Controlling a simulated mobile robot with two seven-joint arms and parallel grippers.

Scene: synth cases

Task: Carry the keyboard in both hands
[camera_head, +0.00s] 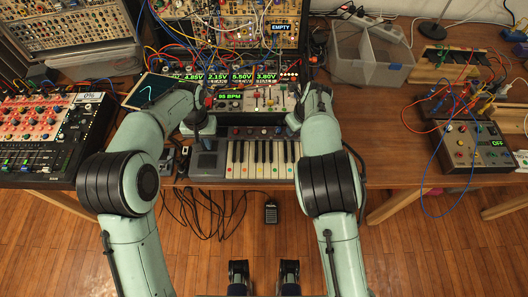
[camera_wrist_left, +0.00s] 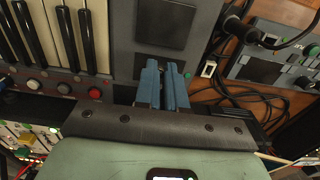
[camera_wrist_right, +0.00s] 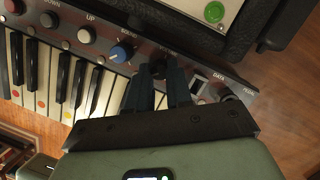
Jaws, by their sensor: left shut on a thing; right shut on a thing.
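The keyboard (camera_head: 262,153), with light and black keys, colored dots and a grey panel at its left end, lies level by the workbench's front edge. I cannot tell whether it touches the bench. My left gripper (camera_head: 199,131) is at its back left; in the left wrist view the blue fingers (camera_wrist_left: 163,86) are close together on the edge by the grey panel (camera_wrist_left: 163,24). My right gripper (camera_head: 297,125) is at its back right; in the right wrist view the fingers (camera_wrist_right: 160,85) are shut at the knob row, beside the blue knob (camera_wrist_right: 121,52). Fingertips are partly hidden in the head view.
The wooden workbench (camera_head: 390,145) holds a mixer (camera_head: 45,135) at left, a rack of synth modules (camera_head: 235,35) behind, a clear bin (camera_head: 368,55) and a control box (camera_head: 478,148) at right. Cables (camera_head: 205,210) and a pedal (camera_head: 271,212) hang or lie below the front edge.

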